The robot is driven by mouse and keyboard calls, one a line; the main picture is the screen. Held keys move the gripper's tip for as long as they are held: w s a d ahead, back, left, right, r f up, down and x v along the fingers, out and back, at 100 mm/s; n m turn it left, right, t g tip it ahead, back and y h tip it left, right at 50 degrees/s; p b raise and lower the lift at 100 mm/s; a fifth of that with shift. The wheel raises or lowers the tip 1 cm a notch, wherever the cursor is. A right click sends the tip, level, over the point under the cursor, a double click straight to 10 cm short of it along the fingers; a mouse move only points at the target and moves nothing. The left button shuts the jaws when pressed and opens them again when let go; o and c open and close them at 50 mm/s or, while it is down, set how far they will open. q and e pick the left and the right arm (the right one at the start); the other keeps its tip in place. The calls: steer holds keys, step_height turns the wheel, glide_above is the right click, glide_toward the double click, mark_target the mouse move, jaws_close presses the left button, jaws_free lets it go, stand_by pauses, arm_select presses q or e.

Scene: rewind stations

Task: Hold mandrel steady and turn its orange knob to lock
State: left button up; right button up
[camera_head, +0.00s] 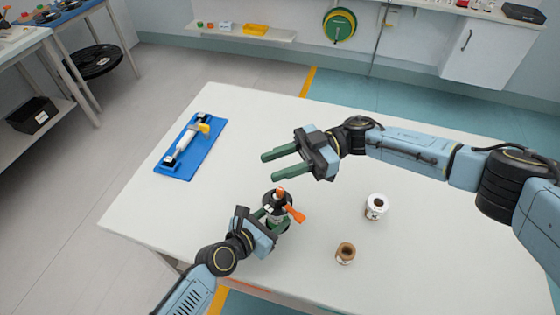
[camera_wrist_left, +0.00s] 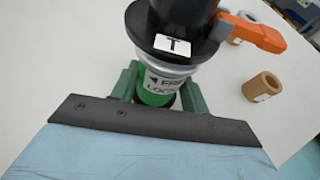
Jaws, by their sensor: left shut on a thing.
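The mandrel (camera_head: 275,205) stands upright near the table's front, with a dark top, an orange tip and an orange knob (camera_head: 294,213) sticking out to the right. My left gripper (camera_head: 272,224) is shut around its lower body. In the left wrist view the mandrel (camera_wrist_left: 175,45) shows a "T" label, a silver ring and a green band with partly hidden "FREE" and "LOCK" lettering between the green fingers. The orange knob (camera_wrist_left: 252,32) points right there. My right gripper (camera_head: 272,165) is open and empty above the table, beyond the mandrel, its green fingers apart and pointing left.
A white roll (camera_head: 376,207) and a brown roll (camera_head: 345,253) stand on the table to the right of the mandrel. A blue tray (camera_head: 174,168) with a white and yellow tool lies at the left. The table between is clear.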

steer(key=shift+a, duration=0.1)
steer(key=s+a+r+m+t+y, duration=0.1)
steer(key=s+a+m+t+y, duration=0.25)
steer(key=a+t+y, duration=0.2)
steer(key=m+t+h, duration=1.5)
steer(key=t, duration=0.4)
glide_toward(282, 195)
steer(key=shift+g, duration=0.25)
steer(key=x, duration=1.1)
steer(key=shift+r, duration=0.25)
steer(key=shift+c, duration=0.4)
steer(key=shift+n, duration=0.25)
jaws_close()
